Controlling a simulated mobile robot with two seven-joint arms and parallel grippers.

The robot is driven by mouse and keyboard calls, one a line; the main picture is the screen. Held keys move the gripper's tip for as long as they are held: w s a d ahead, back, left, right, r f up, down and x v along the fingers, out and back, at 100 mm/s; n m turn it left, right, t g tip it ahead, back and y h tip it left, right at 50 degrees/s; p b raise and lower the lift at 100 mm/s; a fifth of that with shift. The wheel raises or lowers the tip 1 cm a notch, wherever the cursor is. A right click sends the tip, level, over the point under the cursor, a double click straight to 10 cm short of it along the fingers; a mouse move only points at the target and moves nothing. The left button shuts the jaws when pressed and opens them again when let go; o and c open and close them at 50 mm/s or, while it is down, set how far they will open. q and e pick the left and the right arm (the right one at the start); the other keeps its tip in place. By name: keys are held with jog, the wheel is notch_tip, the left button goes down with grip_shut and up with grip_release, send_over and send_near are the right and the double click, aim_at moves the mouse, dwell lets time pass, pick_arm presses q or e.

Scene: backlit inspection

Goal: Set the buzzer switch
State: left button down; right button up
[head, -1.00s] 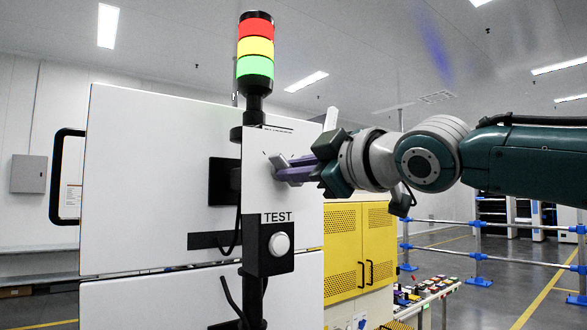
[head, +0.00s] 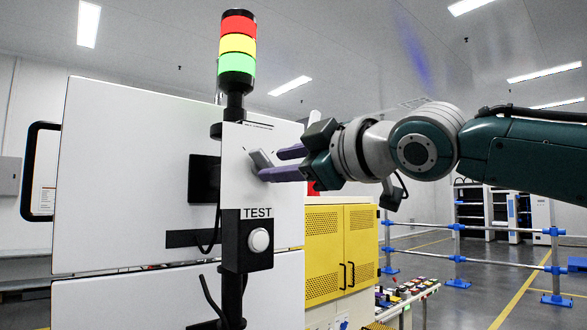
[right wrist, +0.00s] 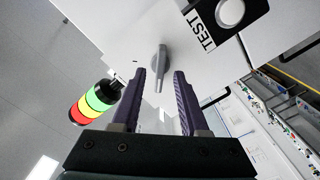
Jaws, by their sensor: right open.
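The switch is a grey lever knob (head: 261,158) on a white panel (head: 236,190) below the stack light. In the right wrist view the knob (right wrist: 161,60) stands out between and just beyond the purple fingertips. My right gripper (head: 272,164) comes in from the right at the panel, its fingers spread one above the other. The right wrist view also shows the gripper (right wrist: 160,75) open, with a gap on each side of the knob. I cannot tell whether the fingertips touch the panel. My left gripper is not in view.
A TEST box with a round white button (head: 259,240) sits just below the panel. The red, yellow and green stack light (head: 238,45) rises above. A yellow cabinet (head: 325,250) stands behind. Blue-footed rails (head: 490,263) cross the floor at right.

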jog(key=b+v, duration=0.4)
jog(key=v, duration=0.4)
jog(key=shift+b, duration=0.4)
jog(key=shift+f, duration=0.1)
